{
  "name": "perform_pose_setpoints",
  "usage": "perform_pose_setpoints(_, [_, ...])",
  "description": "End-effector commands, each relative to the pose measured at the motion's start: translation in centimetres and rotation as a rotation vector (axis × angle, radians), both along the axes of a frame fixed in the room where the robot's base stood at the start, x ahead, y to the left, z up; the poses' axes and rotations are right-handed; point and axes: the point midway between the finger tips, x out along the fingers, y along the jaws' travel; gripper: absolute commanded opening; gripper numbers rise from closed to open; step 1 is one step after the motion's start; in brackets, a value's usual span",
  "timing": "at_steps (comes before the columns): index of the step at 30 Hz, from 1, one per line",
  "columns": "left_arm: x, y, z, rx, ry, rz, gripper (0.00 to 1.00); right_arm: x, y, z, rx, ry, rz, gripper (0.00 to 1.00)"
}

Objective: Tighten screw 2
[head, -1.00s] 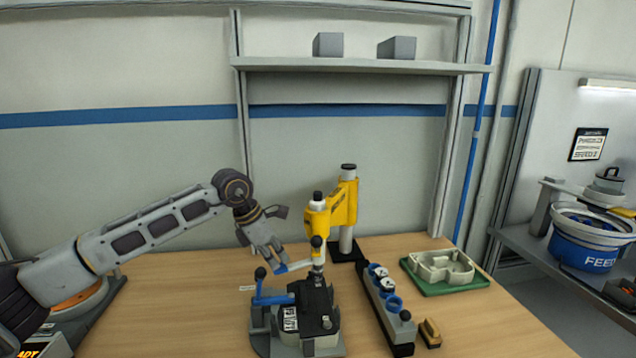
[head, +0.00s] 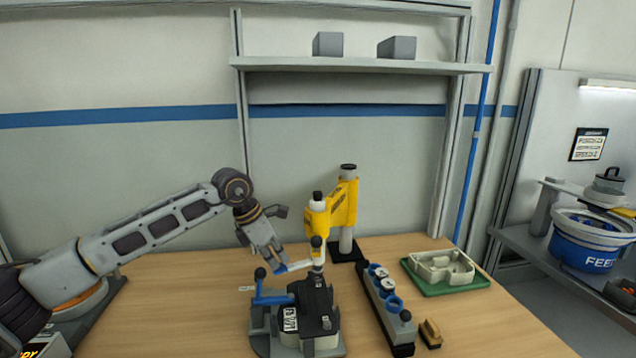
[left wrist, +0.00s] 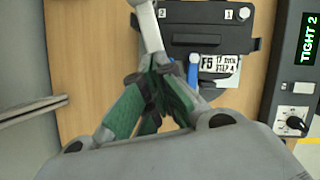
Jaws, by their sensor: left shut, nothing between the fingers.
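The yellow screwdriver unit (head: 318,222) hangs from its jointed arm over a black housing (head: 318,300) in a grey fixture. A pale lever (head: 299,265) with a blue end sticks out to the left from the driver. My left gripper (head: 277,264) is at that blue end, shut with nothing between its fingers. In the left wrist view its green-padded fingers (left wrist: 150,88) meet just below the pale lever (left wrist: 148,28); touching or apart is unclear. The housing top (left wrist: 205,32) bears the marks 2 and 1; the lever's upper end lies beside 2. Screw 2 itself is hidden. My right gripper is out of view.
A blue clamp handle (head: 272,298) stands left on the fixture. To the right are a dark rack with blue rings (head: 378,290), a brown block (head: 430,333) and a green tray with a pale part (head: 445,290). A controller display (left wrist: 308,42) reads TIGHT 2.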

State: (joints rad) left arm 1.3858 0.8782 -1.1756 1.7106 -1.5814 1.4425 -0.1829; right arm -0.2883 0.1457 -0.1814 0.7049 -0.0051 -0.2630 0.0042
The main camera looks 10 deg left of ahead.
Motion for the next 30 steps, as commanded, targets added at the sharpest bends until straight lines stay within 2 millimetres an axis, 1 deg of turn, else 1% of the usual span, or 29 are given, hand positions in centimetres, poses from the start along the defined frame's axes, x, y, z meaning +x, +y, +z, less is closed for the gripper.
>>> perform_pose_setpoints(1, [-0.2, 0.0, -0.6, 0.005, 0.012, -0.001, 0.0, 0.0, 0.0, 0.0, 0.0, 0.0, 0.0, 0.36])
perform_pose_setpoints(8, [-0.2, 0.0, -0.2, 0.005, 0.01, -0.001, 0.0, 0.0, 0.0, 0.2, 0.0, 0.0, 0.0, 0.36])
perform_pose_setpoints(30, [0.0, 0.0, 3.4, 0.001, 0.001, 0.0, 0.0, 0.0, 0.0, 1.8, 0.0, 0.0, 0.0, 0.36])
